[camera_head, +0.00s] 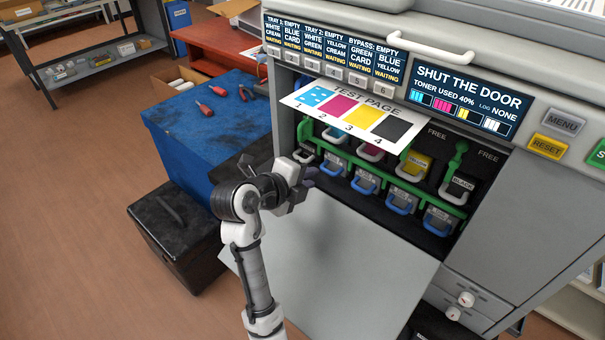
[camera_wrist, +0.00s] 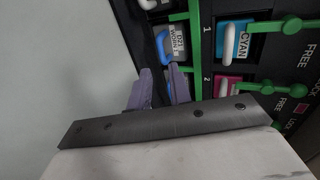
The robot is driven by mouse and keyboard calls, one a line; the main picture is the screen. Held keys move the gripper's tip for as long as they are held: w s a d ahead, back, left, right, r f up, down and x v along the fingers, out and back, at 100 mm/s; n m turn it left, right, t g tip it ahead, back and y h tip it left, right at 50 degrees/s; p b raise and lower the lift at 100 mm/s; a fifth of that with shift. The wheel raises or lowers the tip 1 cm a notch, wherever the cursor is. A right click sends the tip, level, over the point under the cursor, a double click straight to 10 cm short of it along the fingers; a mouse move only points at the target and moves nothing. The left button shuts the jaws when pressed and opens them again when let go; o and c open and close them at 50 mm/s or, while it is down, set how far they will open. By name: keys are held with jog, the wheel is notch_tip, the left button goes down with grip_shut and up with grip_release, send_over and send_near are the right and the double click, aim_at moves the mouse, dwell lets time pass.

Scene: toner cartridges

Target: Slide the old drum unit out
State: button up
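The printer (camera_head: 525,200) has its front open, with a lower row of drum units with blue handles. In the wrist view one drum unit (camera_wrist: 177,42) has a grey label, possibly reading "WORN", and a blue handle. Another blue handle (camera_wrist: 170,82) shows below it, partly hidden by my fingers. In the head view, drum units (camera_head: 364,182) and (camera_head: 401,200) sit in the lower row, their labels too small to read. My gripper (camera_head: 310,173) is at the left of the opening, in front of the lower row. Its purple fingers (camera_wrist: 162,78) are apart; no gripped unit shows.
Toner cartridges, including yellow (camera_head: 415,166) and black (camera_head: 460,187), sit above, with green levers and a green rail (camera_head: 398,178). A test page (camera_head: 352,112) juts out overhead. The lowered door (camera_head: 350,265) lies below. A blue-topped table (camera_head: 205,130) stands left.

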aim_at(327, 172)
jog(key=b+x, duration=0.2)
jog(key=x, duration=0.5)
jog(key=shift+f, duration=0.25)
jog(key=shift+w+d+f+b, duration=0.1)
jog(key=shift+w+d+b, duration=0.25)
jog(key=shift+w, duration=0.2)
grip_shut()
